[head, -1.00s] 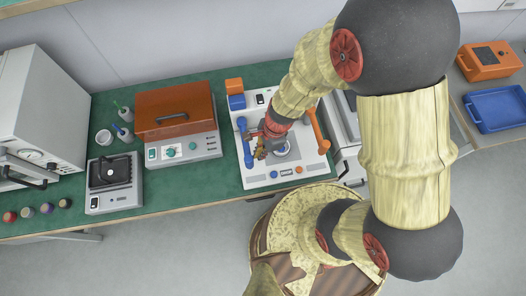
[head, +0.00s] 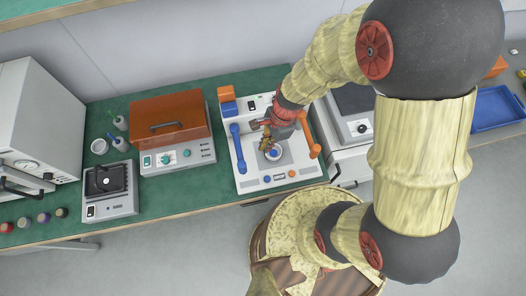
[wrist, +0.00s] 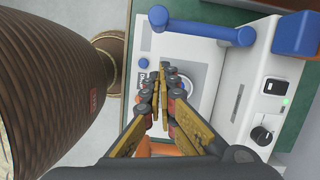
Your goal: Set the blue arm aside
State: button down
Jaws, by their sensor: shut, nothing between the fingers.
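The blue arm (head: 237,148) is a bar with rounded ends on the left side of a white bench device (head: 250,184). In the wrist view the blue arm (wrist: 200,31) lies across the top, apart from my fingers. My gripper (head: 267,147) is over the middle of the device, right of the blue arm. In the wrist view my gripper (wrist: 163,72) has its fingertips together and empty, in front of a round grey part that they partly hide.
An orange arm (head: 314,148) is on the device's right side, partly behind my arm. Orange and blue blocks (head: 228,105) stand at its back left. An orange-lidded box (head: 170,118) stands to the left. A grey machine (head: 347,120) stands close on the right.

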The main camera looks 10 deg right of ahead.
jog(key=v, duration=0.3)
jog(key=shift+d+r, duration=0.25)
dwell(0.4)
